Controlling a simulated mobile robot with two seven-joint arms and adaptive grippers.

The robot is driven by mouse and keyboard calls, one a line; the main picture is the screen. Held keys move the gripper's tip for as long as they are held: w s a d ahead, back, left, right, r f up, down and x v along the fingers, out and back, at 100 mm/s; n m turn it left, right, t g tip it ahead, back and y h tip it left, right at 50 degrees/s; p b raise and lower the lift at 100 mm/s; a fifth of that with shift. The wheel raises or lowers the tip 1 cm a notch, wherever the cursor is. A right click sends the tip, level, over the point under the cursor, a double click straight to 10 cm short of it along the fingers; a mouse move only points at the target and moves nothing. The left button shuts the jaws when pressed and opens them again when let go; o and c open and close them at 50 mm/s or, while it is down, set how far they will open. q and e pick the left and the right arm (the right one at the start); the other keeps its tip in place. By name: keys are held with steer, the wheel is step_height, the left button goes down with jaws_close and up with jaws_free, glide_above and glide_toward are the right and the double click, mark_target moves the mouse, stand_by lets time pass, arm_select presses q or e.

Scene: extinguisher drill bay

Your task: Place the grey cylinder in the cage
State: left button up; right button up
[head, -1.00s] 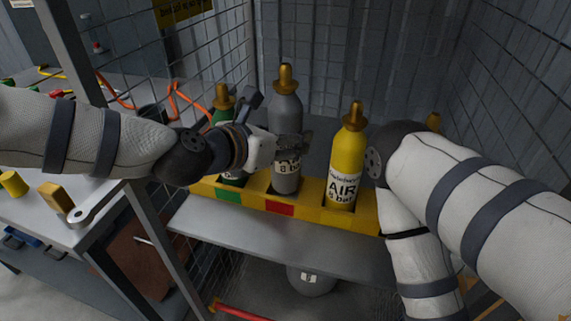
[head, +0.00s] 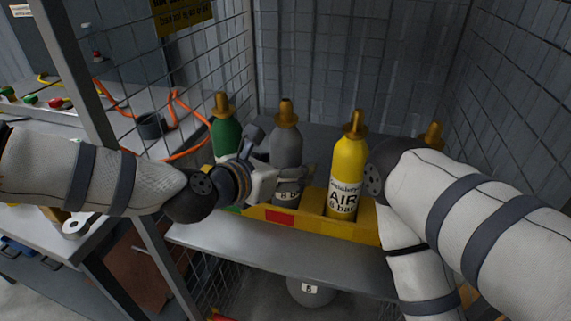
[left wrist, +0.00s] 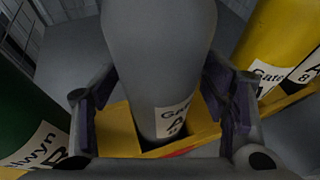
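The grey cylinder (head: 287,147) stands upright at the red-marked place of the yellow rack (head: 312,222), inside the mesh cage (head: 360,60). My left gripper (head: 290,182) is around its body, just above the label. My right gripper is out of view; only my right arm shows.
A green cylinder (head: 226,138) stands close on the left and a yellow AIR cylinder (head: 347,170) on the right. Another brass top (head: 433,133) shows behind my right arm. A grey shelf edge (head: 270,258) lies in front. A cage post (head: 75,70) stands left.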

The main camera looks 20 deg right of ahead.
arm_select(q)
steer(key=shift+r, duration=0.2)
steer(key=p+v, duration=0.2)
steer(key=v, duration=0.9)
steer(key=s+a+f+m+g+y, duration=0.25)
steer(key=s+a+f+m, duration=0.2)
steer(key=s+f, duration=0.5)
steer(key=s+a+f+m+g+y, duration=0.2)
steer(key=s+a+f+m+g, duration=0.25)
steer(key=f, duration=0.75)
steer(key=s+a+f+m+g+y, duration=0.1)
steer(key=s+a+f+m+y, duration=0.2)
steer(key=s+a+m, duration=0.5)
steer(key=s+a+f+m+g+y, duration=0.2)
steer(key=s+a+f+m, duration=0.3)
steer(key=s, duration=1.1)
steer(key=a+m+y, duration=0.1)
steer(key=a+m, duration=0.2)
steer(key=a, duration=0.3)
steer(key=shift+s+a+g, duration=0.2)
steer(key=shift+a+g, duration=0.1)
steer(key=shift+a, duration=0.05)
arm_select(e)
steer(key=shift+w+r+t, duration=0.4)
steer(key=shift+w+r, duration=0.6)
